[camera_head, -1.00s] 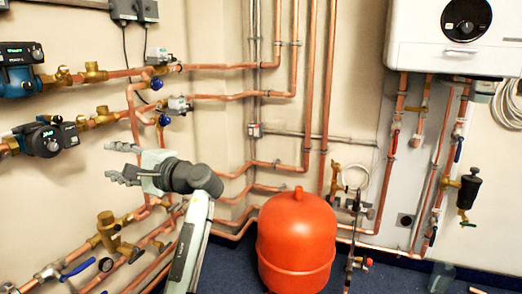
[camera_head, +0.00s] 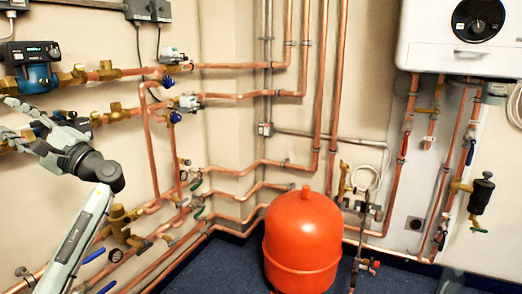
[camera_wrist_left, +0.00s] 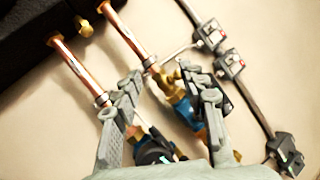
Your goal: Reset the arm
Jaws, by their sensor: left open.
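My left gripper (camera_head: 14,118) is at the left edge of the head view, with its grey fingers spread and nothing seen between them. It is in front of the lower pump on the left wall and hides much of that pump. In the left wrist view the open fingers (camera_wrist_left: 158,88) frame two copper pipes with brass fittings and blue pumps behind. I cannot tell whether the fingers touch anything. My right gripper is not in view.
The upper blue pump (camera_head: 32,72) is on the left wall. Copper pipes (camera_head: 245,65) run along the walls. A red tank (camera_head: 303,240) stands on the blue floor, and a white boiler (camera_head: 460,50) hangs at the upper right. The space above the tank's front is clear.

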